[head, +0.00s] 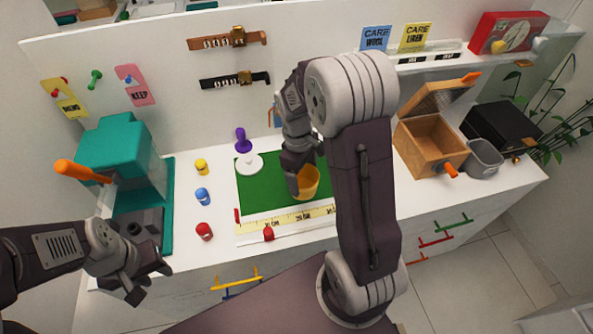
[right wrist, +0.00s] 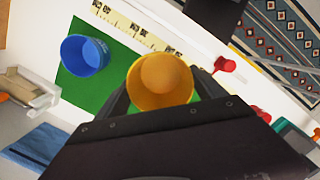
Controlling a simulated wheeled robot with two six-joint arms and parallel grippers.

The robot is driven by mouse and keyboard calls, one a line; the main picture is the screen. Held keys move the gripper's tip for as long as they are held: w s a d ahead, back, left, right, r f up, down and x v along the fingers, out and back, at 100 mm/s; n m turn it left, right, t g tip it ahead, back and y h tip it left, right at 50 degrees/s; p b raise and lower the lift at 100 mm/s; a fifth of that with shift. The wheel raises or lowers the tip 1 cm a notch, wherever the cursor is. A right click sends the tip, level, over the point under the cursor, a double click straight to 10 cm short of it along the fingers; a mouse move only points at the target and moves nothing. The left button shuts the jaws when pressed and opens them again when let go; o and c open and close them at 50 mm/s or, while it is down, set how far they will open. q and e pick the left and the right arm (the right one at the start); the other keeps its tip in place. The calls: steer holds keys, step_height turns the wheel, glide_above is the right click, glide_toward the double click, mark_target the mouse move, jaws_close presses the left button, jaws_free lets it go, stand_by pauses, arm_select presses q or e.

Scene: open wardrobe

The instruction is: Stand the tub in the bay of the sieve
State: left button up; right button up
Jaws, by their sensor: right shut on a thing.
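A yellow-orange tub (head: 307,184) is at the green mat (head: 262,200) on the white counter. My right gripper (head: 299,186) is shut on it. The right wrist view shows the tub (right wrist: 160,82) from above, between the two dark fingers (right wrist: 162,98); I cannot tell whether it touches the mat. A blue tub (right wrist: 85,54) stands on the mat in the right wrist view; in the head view my right arm hides it. My left gripper (head: 151,283) is open and empty at the counter's front left. I cannot make out a sieve or its bay.
A ruler strip (head: 290,218) edges the mat. Yellow (head: 202,167), blue (head: 203,196) and red (head: 204,231) pieces stand left of it. A teal machine (head: 118,150) is at left. A wooden box (head: 432,143), grey bin (head: 484,160) and black box (head: 503,128) are at right.

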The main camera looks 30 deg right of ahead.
steer(key=d+r+m+b, duration=0.1)
steer(key=d+m, duration=0.1)
steer(key=d, duration=0.8)
steer(key=w+a+f+p, duration=0.1)
steer(key=w+f, duration=0.2)
steer(key=w+a+f, duration=0.2)
steer(key=w+f, duration=0.1)
steer(key=w+a+f+p, duration=0.1)
steer(key=w+a+f, duration=0.1)
steer(key=w+f, duration=0.1)
steer(key=shift+a+f+p, duration=0.1)
steer(key=shift+f+p, duration=0.2)
steer(key=shift+f, duration=0.05)
steer(key=shift+w+f, duration=0.2)
steer(key=shift+f, duration=0.25)
steer(key=shift+s+f, duration=0.1)
steer(key=shift+f, duration=0.05)
steer(key=o, duration=1.5)
